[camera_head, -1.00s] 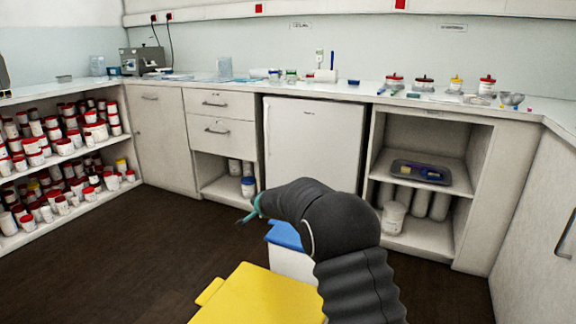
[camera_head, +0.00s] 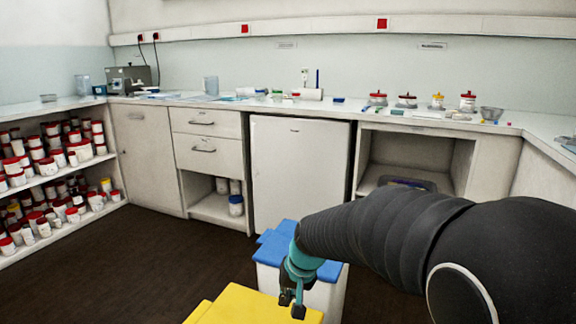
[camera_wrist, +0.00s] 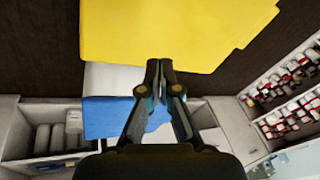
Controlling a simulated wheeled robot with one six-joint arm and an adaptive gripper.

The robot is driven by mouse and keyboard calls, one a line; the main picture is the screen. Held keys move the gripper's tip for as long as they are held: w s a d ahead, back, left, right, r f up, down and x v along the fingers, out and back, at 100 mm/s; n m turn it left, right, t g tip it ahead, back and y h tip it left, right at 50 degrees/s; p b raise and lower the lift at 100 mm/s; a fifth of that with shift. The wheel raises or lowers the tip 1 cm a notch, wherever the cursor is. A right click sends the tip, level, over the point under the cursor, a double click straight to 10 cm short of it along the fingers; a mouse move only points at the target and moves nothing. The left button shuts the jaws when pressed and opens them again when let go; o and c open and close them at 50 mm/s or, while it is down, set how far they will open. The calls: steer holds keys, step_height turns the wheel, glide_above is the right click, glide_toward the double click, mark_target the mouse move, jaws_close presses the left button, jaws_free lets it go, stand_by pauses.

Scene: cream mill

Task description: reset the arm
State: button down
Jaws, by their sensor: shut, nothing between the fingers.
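My gripper (camera_head: 291,298) hangs at the end of my black-sleeved arm, pointing down in the head view. Its fingers are together with nothing between them. In the wrist view my gripper (camera_wrist: 159,68) shows with both fingertips meeting near the yellow surface. The yellow-topped bin (camera_head: 250,306) lies just below and left of the gripper in the head view. The white bin with the blue lid (camera_head: 272,246) stands behind the gripper, partly hidden by my arm. I cannot tell whether the fingertips touch the yellow top.
A counter (camera_head: 225,101) with jars and small items runs along the back wall. A white fridge (camera_head: 298,172) and drawers (camera_head: 207,146) stand under it. Shelves of red-lidded tubs (camera_head: 58,160) are at left. The dark floor (camera_head: 130,255) at left is clear.

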steer(key=s+d+r+t+h, duration=0.1)
steer(key=s+d+r, duration=0.3)
steer(key=s+d, duration=0.4)
steer(key=s+d+r+t+h, duration=0.1)
steer(key=s+d+r, duration=0.4)
steer(key=s, duration=1)
steer(key=d+h, duration=0.1)
steer(key=d, duration=0.2)
steer(key=shift+s+t, duration=0.15)
steer(key=shift+t, duration=0.25)
steer(key=shift+d+r, duration=0.1)
steer(key=shift+d, duration=0.1)
